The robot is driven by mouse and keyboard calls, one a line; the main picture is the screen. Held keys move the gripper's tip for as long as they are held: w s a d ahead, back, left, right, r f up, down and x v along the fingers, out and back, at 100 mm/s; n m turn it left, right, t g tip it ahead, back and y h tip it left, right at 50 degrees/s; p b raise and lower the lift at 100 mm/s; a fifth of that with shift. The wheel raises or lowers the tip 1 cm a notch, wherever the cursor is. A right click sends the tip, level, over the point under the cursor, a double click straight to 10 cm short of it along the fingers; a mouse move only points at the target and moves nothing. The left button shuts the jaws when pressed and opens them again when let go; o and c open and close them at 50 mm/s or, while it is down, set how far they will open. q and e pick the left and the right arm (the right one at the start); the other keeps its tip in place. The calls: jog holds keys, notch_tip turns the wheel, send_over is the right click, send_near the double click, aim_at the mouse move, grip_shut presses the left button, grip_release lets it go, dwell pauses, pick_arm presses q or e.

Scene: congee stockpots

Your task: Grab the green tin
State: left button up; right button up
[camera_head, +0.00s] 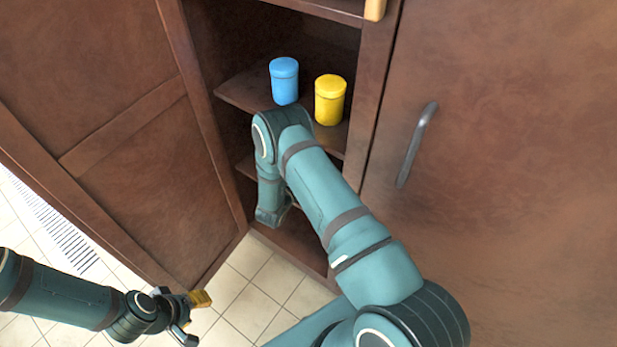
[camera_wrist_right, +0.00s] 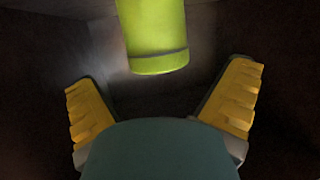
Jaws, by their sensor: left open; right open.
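The green tin (camera_wrist_right: 153,38) shows in the right wrist view at the top middle, cut off by the top edge. My right gripper (camera_wrist_right: 165,100) is open, its yellow-padded fingers spread to the left and right below the tin. The tin is ahead of the fingers and apart from them. In the head view my right arm reaches into the cabinet's lower part; its gripper and the green tin are hidden there. My left gripper (camera_head: 193,318) is open and empty at the lower left, over the tiled floor.
A blue tin (camera_head: 285,82) and a yellow tin (camera_head: 329,101) stand on the cabinet shelf (camera_head: 240,93) above my right forearm. An open door (camera_head: 130,130) is on the left. A closed door with a handle (camera_head: 416,146) is on the right.

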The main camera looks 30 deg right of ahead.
jog(key=shift+b+x, duration=0.75)
jog(key=shift+x, duration=2.3)
jog(key=shift+s+r, duration=0.15)
jog(key=shift+r, duration=0.05)
jog(key=c, duration=1.2)
